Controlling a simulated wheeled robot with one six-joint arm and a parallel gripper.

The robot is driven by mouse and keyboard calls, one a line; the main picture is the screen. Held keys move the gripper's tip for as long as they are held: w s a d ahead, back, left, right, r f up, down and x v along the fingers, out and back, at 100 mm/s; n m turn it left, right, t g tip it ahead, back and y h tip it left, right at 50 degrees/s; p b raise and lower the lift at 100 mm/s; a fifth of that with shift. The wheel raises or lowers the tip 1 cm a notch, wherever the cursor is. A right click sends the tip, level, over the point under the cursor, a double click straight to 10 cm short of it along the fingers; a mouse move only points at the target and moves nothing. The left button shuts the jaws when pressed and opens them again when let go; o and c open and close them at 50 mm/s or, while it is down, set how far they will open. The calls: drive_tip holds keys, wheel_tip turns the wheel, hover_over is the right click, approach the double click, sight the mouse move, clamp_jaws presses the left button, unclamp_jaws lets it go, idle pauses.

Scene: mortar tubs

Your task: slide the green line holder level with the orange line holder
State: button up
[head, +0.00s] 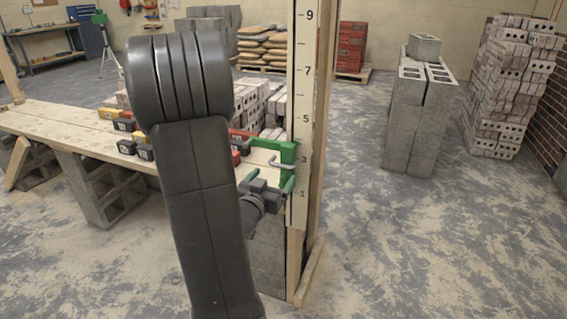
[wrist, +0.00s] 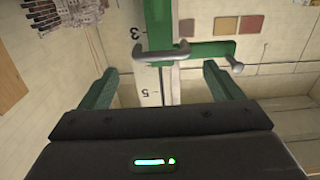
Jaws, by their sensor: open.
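The green line holder (head: 287,152) is on the numbered pole (head: 302,90), near the 3 mark. It has a grey handle; in the wrist view the green holder (wrist: 158,18) has this handle (wrist: 160,53) across it and a green arm reaching right to a silver knob. My gripper (head: 270,182) is just below the holder in the head view. In the wrist view my gripper (wrist: 163,82) is open, its green fingers apart on either side of the pole. The handle lies beyond the fingertips, with nothing held. I see no orange line holder in either view.
A plank bench (head: 60,122) on grey blocks carries small yellow, red and black items, partly hidden by my arm. A stack of grey blocks (head: 420,110) and a brick pile (head: 510,85) stand at right. The floor between pole and block stack is clear.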

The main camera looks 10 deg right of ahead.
sight(280, 167)
drive_tip(key=x, duration=0.8)
drive_tip(key=shift+w+d, duration=0.3)
drive_tip(key=c, duration=1.1)
wheel_tip(280, 167, up, 35)
drive_tip(key=p, duration=2.5)
drive_tip(key=o, duration=1.1)
drive_tip(key=shift+d, duration=0.1)
